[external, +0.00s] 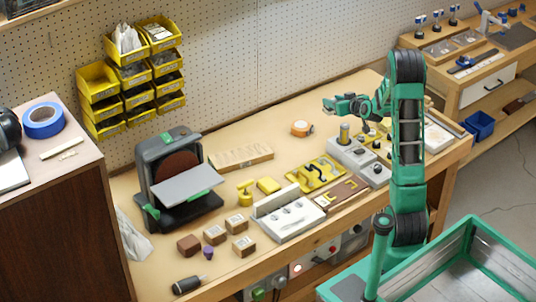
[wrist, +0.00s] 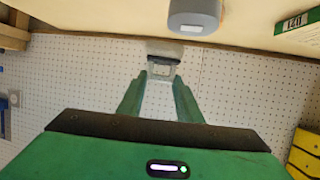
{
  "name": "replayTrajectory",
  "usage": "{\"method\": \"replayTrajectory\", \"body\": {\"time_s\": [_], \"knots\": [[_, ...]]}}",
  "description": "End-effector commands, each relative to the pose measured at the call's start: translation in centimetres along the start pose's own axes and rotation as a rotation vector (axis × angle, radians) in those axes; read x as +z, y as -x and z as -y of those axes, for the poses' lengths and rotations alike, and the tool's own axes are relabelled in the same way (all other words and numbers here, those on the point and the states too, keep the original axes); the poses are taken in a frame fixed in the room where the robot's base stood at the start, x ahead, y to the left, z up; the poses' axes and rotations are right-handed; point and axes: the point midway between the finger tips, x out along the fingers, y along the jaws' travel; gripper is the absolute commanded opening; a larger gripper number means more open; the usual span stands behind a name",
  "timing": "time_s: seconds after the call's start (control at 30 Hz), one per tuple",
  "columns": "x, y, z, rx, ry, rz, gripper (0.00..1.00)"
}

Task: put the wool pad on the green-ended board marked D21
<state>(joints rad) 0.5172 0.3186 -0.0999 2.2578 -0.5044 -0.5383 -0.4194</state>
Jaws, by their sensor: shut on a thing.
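My gripper (external: 345,104) is raised above the right part of the bench. In the wrist view, my gripper (wrist: 160,82) has its green fingers closed on a small pale grey piece (wrist: 164,50), which looks like the wool pad. The fingers hide part of it, and it is too small to make out in the external view. A green-edged board (wrist: 296,22) with a dark printed mark lies at the upper right of the wrist view, apart from my gripper. Its mark is upside down and looks like D21. I cannot tell this board apart in the external view.
A grey rounded object (wrist: 194,16) is close beyond the held piece. Yellow bins (external: 150,65) hang behind.

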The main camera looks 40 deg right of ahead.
Motion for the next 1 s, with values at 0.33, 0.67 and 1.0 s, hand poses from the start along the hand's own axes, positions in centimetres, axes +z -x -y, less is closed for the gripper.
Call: {"method": "replayTrajectory", "body": {"time_s": [0.33,0.67,1.0], "knots": [[-1.4,-1.2,14.3,-0.17,0.068,0.003,0.1],[-1.7,0.8,29.6,-0.347,0.142,0.004,0.1],[-1.2,4.7,41.2,-0.485,0.202,0.0,0.1]]}}
